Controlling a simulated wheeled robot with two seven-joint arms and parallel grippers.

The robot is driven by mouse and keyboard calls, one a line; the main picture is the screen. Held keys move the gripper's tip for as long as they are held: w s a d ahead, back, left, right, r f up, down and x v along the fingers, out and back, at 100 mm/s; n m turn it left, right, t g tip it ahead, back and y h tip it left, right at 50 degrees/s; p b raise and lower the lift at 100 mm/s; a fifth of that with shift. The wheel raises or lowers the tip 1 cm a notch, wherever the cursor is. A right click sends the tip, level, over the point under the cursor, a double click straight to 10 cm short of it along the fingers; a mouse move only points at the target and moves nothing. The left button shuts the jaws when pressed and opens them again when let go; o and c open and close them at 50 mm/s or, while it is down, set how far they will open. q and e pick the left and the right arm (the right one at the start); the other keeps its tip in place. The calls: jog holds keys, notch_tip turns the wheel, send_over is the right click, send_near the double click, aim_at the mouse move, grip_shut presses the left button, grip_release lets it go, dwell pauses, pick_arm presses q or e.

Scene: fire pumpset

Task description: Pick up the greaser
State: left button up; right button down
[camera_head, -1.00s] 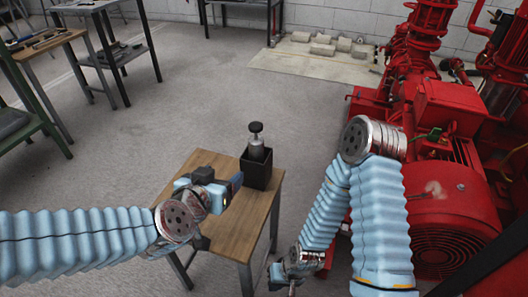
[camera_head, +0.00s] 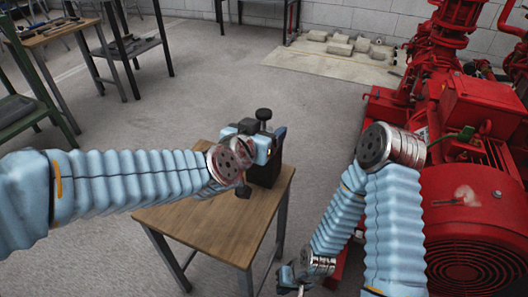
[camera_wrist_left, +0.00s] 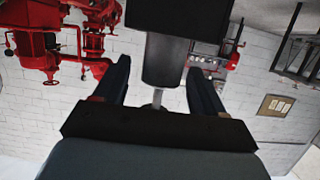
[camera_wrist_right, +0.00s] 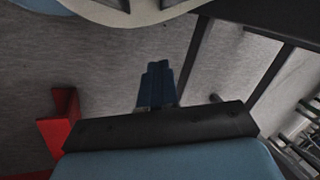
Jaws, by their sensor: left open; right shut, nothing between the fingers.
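The greaser (camera_head: 264,114) stands upright in a black box (camera_head: 264,174) at the far end of the small wooden table; only its dark top knob shows clearly in the head view. My left gripper (camera_head: 266,146) is at the greaser, level with its upper part and above the box, and hides most of it. In the left wrist view, which is upside down, the greaser's grey body (camera_wrist_left: 163,62) lies between the two open fingers (camera_wrist_left: 158,70), with gaps on both sides. My right gripper (camera_head: 288,282) hangs low beside the table; its fingers (camera_wrist_right: 157,85) are shut and empty.
The wooden table top (camera_head: 205,225) is bare in front of the box. A red pumpset (camera_head: 465,160) stands to the right, close to my right arm. Workbenches (camera_head: 60,35) stand at the upper left, with open floor between.

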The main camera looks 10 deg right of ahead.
pick_arm(q)
jog(key=shift+x, duration=1.2)
jog(key=shift+a, duration=0.1)
jog(key=c, duration=1.2)
grip_shut()
